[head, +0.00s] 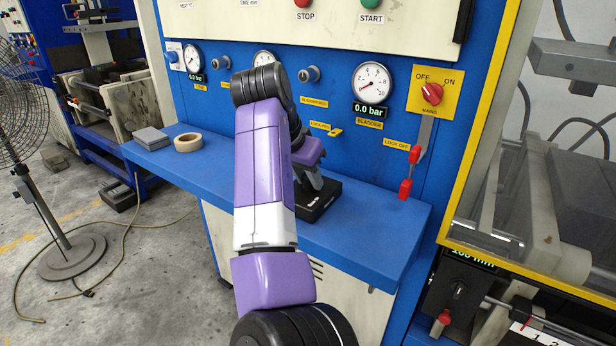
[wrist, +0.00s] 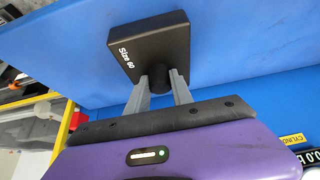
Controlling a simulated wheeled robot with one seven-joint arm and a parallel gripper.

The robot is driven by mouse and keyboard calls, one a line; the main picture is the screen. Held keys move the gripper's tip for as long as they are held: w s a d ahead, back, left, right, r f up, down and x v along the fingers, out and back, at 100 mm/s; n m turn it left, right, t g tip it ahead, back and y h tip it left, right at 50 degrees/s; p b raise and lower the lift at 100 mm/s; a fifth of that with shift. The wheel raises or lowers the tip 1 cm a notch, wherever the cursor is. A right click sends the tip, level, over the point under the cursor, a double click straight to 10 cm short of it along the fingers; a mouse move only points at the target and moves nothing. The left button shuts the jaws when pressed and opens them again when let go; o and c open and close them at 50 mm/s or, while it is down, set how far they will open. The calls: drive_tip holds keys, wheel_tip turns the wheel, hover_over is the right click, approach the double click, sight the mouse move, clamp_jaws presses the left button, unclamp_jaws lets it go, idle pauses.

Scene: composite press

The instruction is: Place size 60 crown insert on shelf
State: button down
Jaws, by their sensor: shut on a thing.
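The size 60 crown insert (wrist: 150,45) is a black block with white "Size 60" lettering and a round knob. In the wrist view, the two grey fingers of my gripper (wrist: 160,85) are shut on the knob. In the head view, the insert (head: 322,200) is at the blue shelf (head: 365,238), partly hidden behind my arm, with my gripper (head: 312,182) just above it. The shelf (wrist: 240,35) fills much of the wrist view behind the insert. I cannot tell for sure whether the insert touches the shelf.
A roll of tape (head: 188,142) and a grey block (head: 151,138) lie on the shelf's left part. The blue panel with gauges (head: 371,83) and a red lock-off lever (head: 409,172) rises behind. The shelf is clear right of the insert. A fan (head: 60,225) stands at left.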

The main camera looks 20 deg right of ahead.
drive_tip(key=c, duration=1.1)
unclamp_jaws()
drive_tip(key=v, duration=1.2)
drive_tip(key=shift+w, duration=0.1)
drive_tip(key=shift+a, duration=0.1)
